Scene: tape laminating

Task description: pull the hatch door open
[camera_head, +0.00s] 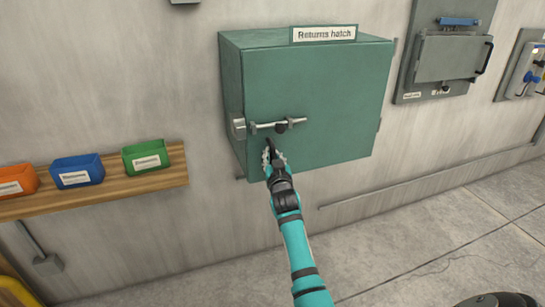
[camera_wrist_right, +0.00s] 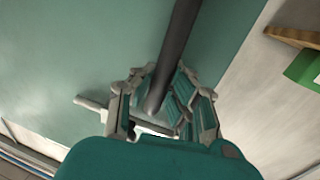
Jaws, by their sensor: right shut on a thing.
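The hatch (camera_head: 320,85) is a green box on the wall with a "Returns hatch" label on top. Its front door looks flush with the box. A silver bolt (camera_head: 262,126) with a dark knob lies across the door's lower left; I cannot tell whether it is drawn. My right gripper (camera_head: 270,155) is at the door's lower left, just below the bolt. In the right wrist view, its fingers (camera_wrist_right: 162,105) are shut around a dark bar handle (camera_wrist_right: 178,45) in front of the green door (camera_wrist_right: 90,50). My left gripper is not in view.
A wooden shelf (camera_head: 110,188) at the left carries orange, blue and green bins (camera_head: 146,157). A grey wall panel (camera_head: 447,55) is to the right of the hatch. A thin rail (camera_head: 400,183) runs along the wall below. The floor at the lower right looks mostly clear.

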